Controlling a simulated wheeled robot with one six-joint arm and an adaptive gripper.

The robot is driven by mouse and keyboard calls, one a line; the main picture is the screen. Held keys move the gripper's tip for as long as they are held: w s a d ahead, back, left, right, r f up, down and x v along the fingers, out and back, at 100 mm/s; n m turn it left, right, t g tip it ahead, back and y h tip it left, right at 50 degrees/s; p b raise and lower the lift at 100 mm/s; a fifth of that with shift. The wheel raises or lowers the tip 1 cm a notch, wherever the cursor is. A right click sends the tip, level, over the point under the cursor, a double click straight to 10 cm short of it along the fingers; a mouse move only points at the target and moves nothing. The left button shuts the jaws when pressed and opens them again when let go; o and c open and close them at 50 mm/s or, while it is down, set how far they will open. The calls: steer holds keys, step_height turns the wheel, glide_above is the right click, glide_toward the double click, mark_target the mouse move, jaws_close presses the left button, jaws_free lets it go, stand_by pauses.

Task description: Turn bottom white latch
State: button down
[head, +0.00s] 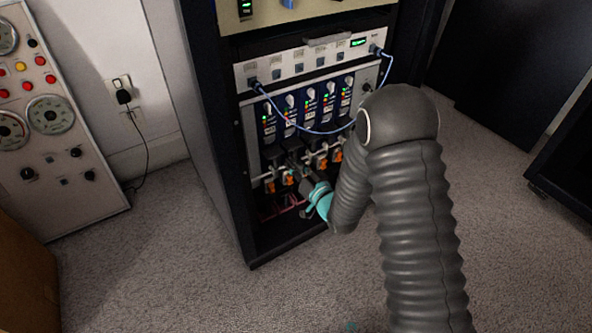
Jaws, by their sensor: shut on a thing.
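A row of white latches (323,161) with orange parts runs along the bottom of the module rack (254,150) in the black cabinet. My gripper (291,167) reaches in from the right, low in front of this row, left of its middle. Its dark fingers are shut on what looks like one of the bottom white latches. The fingers hide most of that latch, so I cannot tell its angle.
A blue cable (306,131) loops across the modules from the white panel (290,68) above. Pinkish wires (285,204) lie in the dark bay below. A gauge console (62,112) stands at left. Carpet (190,265) in front is clear.

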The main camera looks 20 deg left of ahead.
steer(key=shift+f+m+b, duration=0.1)
steer(key=shift+m+b, duration=0.75)
steer(key=shift+m, duration=0.75)
steer(key=c, duration=0.9)
jaws_free()
steer(key=shift+s, duration=0.1)
steer(key=v, duration=1.2)
